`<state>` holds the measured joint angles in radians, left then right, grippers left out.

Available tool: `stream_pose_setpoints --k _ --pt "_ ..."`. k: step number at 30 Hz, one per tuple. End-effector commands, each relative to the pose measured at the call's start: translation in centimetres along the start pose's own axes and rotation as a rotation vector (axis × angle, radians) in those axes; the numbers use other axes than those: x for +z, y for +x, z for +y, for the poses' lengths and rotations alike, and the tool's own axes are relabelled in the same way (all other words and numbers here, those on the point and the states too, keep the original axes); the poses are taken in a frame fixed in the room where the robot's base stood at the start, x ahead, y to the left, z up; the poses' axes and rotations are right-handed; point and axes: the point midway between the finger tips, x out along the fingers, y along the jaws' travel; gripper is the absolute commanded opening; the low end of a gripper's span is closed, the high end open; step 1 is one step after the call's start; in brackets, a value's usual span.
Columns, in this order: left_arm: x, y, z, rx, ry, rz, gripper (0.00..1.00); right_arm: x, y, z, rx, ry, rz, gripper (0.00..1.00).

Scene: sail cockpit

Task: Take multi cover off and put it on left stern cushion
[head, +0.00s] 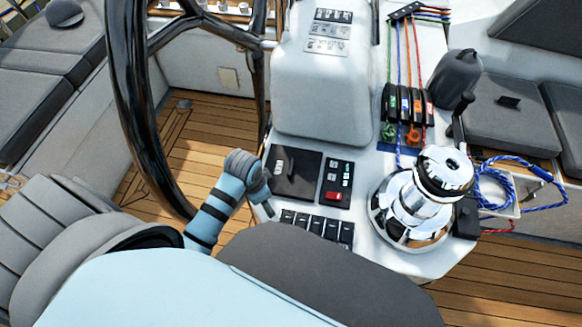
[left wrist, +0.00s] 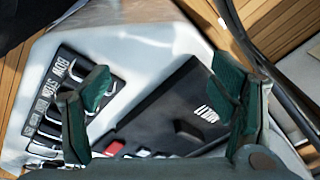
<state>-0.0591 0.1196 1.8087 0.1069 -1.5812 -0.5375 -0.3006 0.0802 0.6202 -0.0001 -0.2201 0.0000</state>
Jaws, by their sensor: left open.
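The multi cover (head: 297,172) is a flat black square on the white console, left of a switch panel. In the left wrist view the cover (left wrist: 165,108) shows white MULTI lettering and a small raised block, and it appears seated flat. My left gripper (head: 266,194) is at the cover's left edge in the head view. In the left wrist view its green fingers (left wrist: 161,80) are spread apart over the cover with nothing between them. Grey cushions lie at the left (head: 35,85) and right (head: 495,115); I cannot tell which is the left stern cushion.
A black steering wheel (head: 140,130) stands left of the console, close to my left arm. A chrome winch (head: 425,195) and blue rope (head: 540,172) are at the right. A row of black switches (head: 316,227) lies in front of the cover.

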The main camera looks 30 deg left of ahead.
Motion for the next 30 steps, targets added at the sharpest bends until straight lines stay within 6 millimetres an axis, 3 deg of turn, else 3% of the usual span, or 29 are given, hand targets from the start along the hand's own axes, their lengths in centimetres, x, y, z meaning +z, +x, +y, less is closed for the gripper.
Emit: stream_pose_setpoints --k 1,6,9,12,14,17,21,30 --pt "-2.1 -1.1 -1.3 0.015 0.08 0.001 0.78 0.0 -0.2 0.0 0.0 0.0 0.0 0.4" --pt "-8.4 -5.9 -4.7 0.104 0.423 -0.002 0.78 -0.1 -0.7 0.1 0.0 0.0 0.0 0.4" --pt "-11.2 -9.2 -6.2 0.154 0.604 0.01 0.78 -0.1 -0.9 0.1 0.0 0.0 0.0 0.4" --pt "-12.5 -11.0 -6.8 0.183 0.713 0.019 0.78 -0.1 -0.6 0.1 0.0 0.0 0.001 0.4" --pt "-12.7 -10.5 -6.8 0.191 0.739 0.021 0.78 -0.1 0.3 0.0 0.0 0.0 0.001 0.4" --pt "-12.5 -8.1 -6.4 0.194 0.745 0.021 0.78 0.2 2.5 -0.2 0.0 0.0 0.001 0.4" --pt "-12.4 -4.7 -5.7 0.195 0.743 0.021 0.78 0.2 2.9 -0.2 0.0 0.0 0.0 0.4" --pt "-12.2 0.2 -5.3 0.193 0.741 0.021 0.78 0.4 4.3 -0.3 0.0 0.0 0.0 0.4"
